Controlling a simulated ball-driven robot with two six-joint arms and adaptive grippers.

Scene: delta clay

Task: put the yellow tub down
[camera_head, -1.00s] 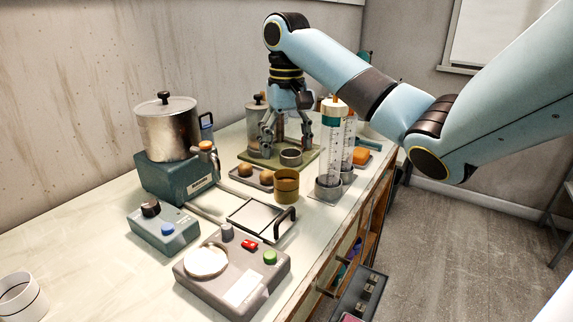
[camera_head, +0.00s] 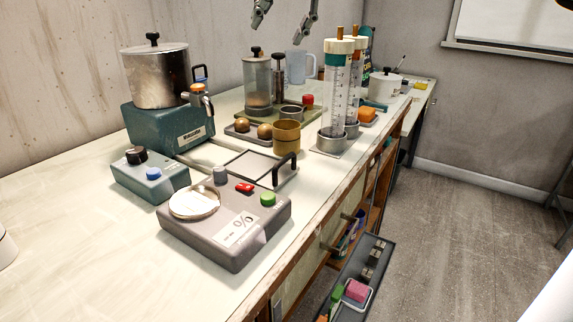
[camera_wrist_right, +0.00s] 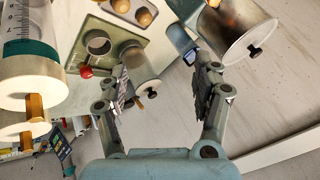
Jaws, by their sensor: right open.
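The yellow tub (camera_head: 286,138), a mustard-coloured open cup, stands upright on the bench in the head view, just right of the tray with the brown balls. Nothing holds it. My right gripper (camera_head: 285,20) shows only by its fingertips at the top edge of the head view, high above the bench and apart from the tub. In the right wrist view its fingers (camera_wrist_right: 165,88) are spread wide with nothing between them. I cannot make out the tub in that view. My left gripper is not in view.
A steel pot (camera_head: 158,78) sits on a teal heater at the left. Tall measuring cylinders (camera_head: 338,95) stand right of the tub. The bench is bare at the left front.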

